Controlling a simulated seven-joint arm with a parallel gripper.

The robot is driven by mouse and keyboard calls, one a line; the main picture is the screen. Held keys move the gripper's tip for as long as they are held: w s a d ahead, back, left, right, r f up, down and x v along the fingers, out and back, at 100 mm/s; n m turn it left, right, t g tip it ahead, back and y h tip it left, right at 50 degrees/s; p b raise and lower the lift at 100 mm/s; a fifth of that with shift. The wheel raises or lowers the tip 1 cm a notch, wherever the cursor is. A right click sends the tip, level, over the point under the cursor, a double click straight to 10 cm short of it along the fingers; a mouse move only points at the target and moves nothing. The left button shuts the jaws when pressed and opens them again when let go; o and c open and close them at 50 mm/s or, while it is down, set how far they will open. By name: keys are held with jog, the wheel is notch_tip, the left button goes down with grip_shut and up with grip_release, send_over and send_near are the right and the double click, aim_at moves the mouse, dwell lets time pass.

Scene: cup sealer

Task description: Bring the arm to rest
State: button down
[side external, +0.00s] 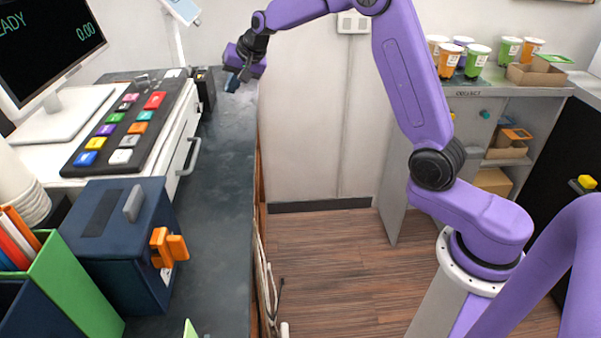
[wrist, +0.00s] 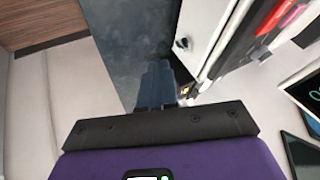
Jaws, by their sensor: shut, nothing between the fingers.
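My gripper (side external: 236,80) is at the end of my purple arm in the side external view. It is above the far end of the dark counter (side external: 215,190), near the back wall, and points down. In the wrist view my gripper (wrist: 157,82) shows its dark fingers together, with nothing held between them. The dark counter top lies beyond the fingers there.
A keypad (side external: 125,130) with coloured buttons and a screen (side external: 40,50) stand at the left. A dark blue box (side external: 110,230) with an orange latch sits nearer. Several cups (side external: 476,62) stand on a shelf unit at the right. The counter strip is mostly clear.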

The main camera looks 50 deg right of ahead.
jog(key=s+a+n+g+y, duration=0.1)
jog(key=s+a+n, duration=0.25)
jog(key=s, duration=0.45)
jog(key=s+a+f+n+g, duration=0.1)
jog(key=s+a+n+g, duration=0.15)
jog(key=s+a, duration=0.4)
jog(key=s+a+n+g+y, duration=0.1)
jog(key=s+a+n, duration=0.25)
jog(key=s, duration=0.65)
jog(key=s+d+f+n+h, duration=0.1)
jog(key=s+d+n, duration=0.1)
jog(key=s, duration=0.6)
jog(key=s+d+f+n+g, duration=0.1)
jog(key=s+d+n, duration=0.2)
jog(key=s, duration=0.5)
jog(key=s+d+f+n+g+h, duration=0.1)
jog(key=s+d+f+n, duration=0.1)
jog(key=s+n, duration=0.3)
jog(key=s+d, duration=0.1)
jog(key=s, duration=0.3)
jog(key=shift+h, duration=0.3)
jog(key=shift+r, duration=0.1)
